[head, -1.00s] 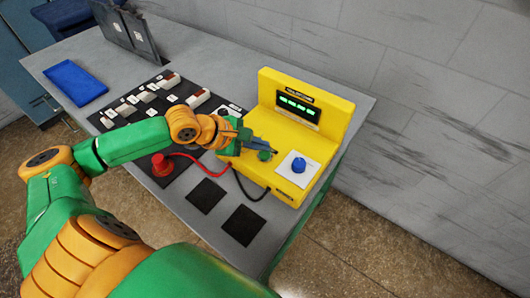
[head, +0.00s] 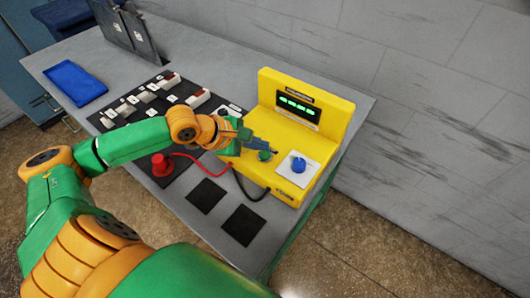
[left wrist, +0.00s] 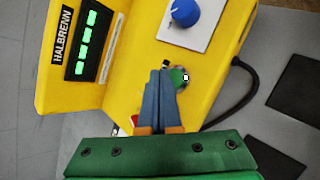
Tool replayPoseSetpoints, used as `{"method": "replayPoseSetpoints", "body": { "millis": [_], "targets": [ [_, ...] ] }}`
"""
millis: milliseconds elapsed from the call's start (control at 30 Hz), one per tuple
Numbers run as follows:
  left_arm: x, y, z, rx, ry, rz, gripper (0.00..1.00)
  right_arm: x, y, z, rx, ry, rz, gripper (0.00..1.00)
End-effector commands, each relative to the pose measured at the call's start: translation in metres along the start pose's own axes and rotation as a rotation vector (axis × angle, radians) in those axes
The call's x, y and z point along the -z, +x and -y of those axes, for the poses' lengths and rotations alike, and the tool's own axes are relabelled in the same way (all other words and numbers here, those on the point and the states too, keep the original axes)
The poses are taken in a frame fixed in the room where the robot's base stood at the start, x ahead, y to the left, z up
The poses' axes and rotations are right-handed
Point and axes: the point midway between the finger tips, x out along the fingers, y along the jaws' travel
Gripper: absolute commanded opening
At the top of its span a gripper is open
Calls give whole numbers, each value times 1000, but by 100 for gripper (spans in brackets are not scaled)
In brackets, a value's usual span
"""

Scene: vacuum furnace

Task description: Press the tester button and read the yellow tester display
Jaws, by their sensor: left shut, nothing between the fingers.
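The yellow tester (head: 300,132) stands on the grey table. Its dark display (head: 298,106) is lit with a row of green marks, too small to read; it also shows in the left wrist view (left wrist: 87,42). The green button (head: 264,155) sits on the tester's lower face, and in the left wrist view (left wrist: 181,77) it is partly behind my fingertips. My left gripper (head: 262,148) is shut and empty, its tips right at the button. I cannot tell whether they touch it. A blue knob (head: 298,165) on a white plate is to the right. My right gripper is not in view.
A red knob (head: 161,165) and a black board with several small blocks (head: 170,80) lie left of the tester. Red and black cables run to the tester. Two black squares (head: 206,195) lie in front.

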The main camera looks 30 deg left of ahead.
Motion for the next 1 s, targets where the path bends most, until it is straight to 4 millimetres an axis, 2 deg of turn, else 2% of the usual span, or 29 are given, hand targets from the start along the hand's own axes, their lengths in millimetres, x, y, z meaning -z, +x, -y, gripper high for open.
{"method": "replayPoseSetpoints", "body": {
  "millis": [1000],
  "targets": [
    [5,7,5,0,0,0,0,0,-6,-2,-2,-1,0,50]
  ]
}}
